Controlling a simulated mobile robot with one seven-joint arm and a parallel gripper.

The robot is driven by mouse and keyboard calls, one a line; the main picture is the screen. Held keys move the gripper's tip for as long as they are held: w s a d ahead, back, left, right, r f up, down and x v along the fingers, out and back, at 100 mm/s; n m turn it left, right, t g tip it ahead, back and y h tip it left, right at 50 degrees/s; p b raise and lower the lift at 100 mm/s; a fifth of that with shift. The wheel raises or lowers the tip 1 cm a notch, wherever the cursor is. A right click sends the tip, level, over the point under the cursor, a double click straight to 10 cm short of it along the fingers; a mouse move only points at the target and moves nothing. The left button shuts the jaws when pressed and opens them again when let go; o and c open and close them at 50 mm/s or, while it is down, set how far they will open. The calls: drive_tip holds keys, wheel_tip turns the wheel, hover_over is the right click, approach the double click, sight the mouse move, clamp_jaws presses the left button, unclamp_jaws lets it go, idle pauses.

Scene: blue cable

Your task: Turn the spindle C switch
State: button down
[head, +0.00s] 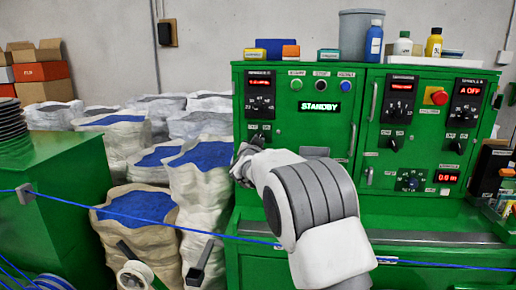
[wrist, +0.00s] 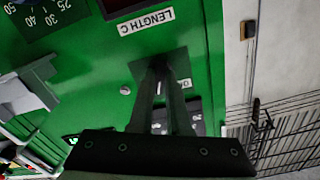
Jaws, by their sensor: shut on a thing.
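The spindle C switch is a small dark knob (head: 258,139) on the left panel of the green cabinet (head: 285,130), below a red readout and a numbered dial. My gripper (head: 246,152) reaches it in the head view, and my white and grey wrist covers the panel below. In the wrist view my gripper's fingers (wrist: 160,75) are close together at the panel, shut on the switch, which they mostly hide. A "LENGTH C" label (wrist: 146,20) shows upside down beside the fingertips. The knob's pointing direction cannot be made out.
A blue cable (head: 165,220) runs across the front at waist height, passing my arm. White sacks (head: 140,165) stand to the left. A red stop button (head: 439,96) and other switches are on the right panel. Bottles and boxes stand on top.

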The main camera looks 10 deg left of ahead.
drive_tip(key=shift+m+b, duration=0.45)
drive_tip(key=shift+m, duration=0.35)
drive_tip(key=c, duration=0.9)
unclamp_jaws()
drive_tip(key=shift+s, duration=0.15)
drive_tip(key=s, duration=0.5)
drive_tip(key=s+b, duration=0.1)
drive_tip(key=s, duration=0.5)
drive_tip(key=s+b, duration=0.1)
drive_tip(key=s, duration=0.5)
drive_tip(key=shift+s+a, duration=0.1)
drive_tip(key=shift+a, duration=0.2)
